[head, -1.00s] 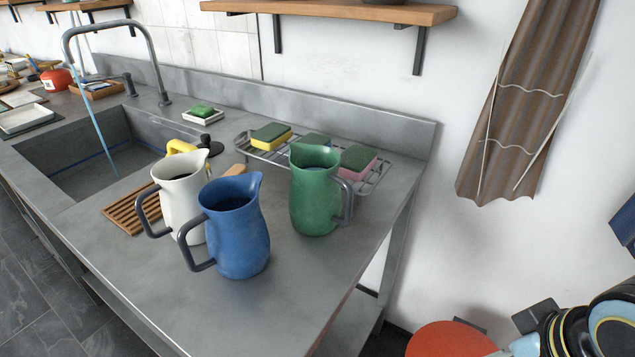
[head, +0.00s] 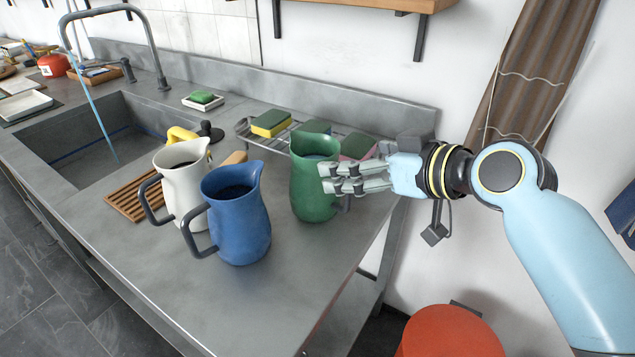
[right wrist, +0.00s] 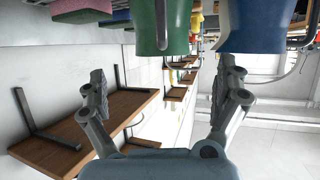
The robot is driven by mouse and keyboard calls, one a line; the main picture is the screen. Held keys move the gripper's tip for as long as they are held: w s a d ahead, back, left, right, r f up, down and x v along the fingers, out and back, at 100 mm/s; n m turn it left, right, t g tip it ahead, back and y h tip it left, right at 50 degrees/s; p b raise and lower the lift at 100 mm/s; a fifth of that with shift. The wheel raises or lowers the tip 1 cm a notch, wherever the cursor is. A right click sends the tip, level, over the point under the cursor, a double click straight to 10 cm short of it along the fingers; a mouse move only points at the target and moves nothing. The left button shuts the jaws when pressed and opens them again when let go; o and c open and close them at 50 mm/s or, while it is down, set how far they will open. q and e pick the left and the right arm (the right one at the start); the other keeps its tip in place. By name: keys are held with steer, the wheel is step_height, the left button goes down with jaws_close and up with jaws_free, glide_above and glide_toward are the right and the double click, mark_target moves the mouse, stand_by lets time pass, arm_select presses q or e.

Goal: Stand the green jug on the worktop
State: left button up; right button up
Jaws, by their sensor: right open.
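The green jug (head: 304,190) stands upright on the grey worktop (head: 290,285), near its right end. My right gripper (head: 325,178) comes in from the right, open and empty. Its fingers overlap the jug's right side in the head view and hide most of its dark handle; I cannot tell whether they touch. In the right wrist view the green jug (right wrist: 165,28) shows at the top, beyond the spread fingers (right wrist: 162,70). My left gripper is not in view.
A blue jug (head: 238,220) and a white jug (head: 185,190) stand left of the green one. A wire rack with sponges (head: 270,122) lies behind it. The sink (head: 85,150) is at the left. The front worktop is clear. A red round top (head: 452,335) is below right.

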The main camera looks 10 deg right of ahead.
glide_toward(302, 152)
steer(key=p+x, duration=0.1)
steer(key=x, duration=0.4)
steer(key=shift+f, duration=0.2)
steer(key=c, duration=1.5)
steer(key=shift+r, duration=0.15)
steer(key=shift+c, duration=0.3)
